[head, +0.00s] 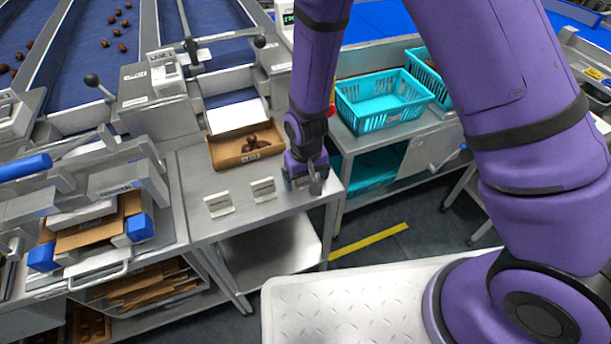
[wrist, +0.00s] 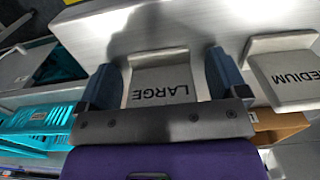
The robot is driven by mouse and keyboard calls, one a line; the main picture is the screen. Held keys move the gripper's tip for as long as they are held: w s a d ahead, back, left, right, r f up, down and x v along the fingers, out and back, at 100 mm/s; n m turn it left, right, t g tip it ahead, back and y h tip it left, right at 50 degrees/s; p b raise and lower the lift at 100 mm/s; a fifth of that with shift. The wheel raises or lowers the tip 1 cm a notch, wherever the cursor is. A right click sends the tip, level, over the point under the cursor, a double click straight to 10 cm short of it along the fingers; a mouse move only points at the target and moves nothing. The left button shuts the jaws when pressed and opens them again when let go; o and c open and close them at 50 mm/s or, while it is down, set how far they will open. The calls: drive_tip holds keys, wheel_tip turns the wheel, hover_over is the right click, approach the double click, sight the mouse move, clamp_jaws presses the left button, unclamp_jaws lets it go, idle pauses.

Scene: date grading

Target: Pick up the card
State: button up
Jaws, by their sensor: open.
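My gripper (head: 306,184) is low over the right front corner of the steel table. In the wrist view its two blue-grey fingers (wrist: 161,72) are apart, one on each side of a pale card lettered LARGE (wrist: 165,84). Whether either finger touches the card cannot be told. The gripper largely hides this card in the head view. A second card, lettered MEDIUM (wrist: 290,76), stands to the right in the wrist view and left of my gripper in the head view (head: 263,189). A third card (head: 219,205) stands further left; its lettering is too small to read.
A cardboard box (head: 213,151) with several dates sits behind the cards on the steel table (head: 200,247). Teal crates (head: 372,125) stand on a bench at the back right. Sorting machinery with blue lanes (head: 75,70) fills the left. The table's front is clear.

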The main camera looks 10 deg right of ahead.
drive_tip(key=c, duration=1)
drive_tip(key=shift+r, duration=0.15)
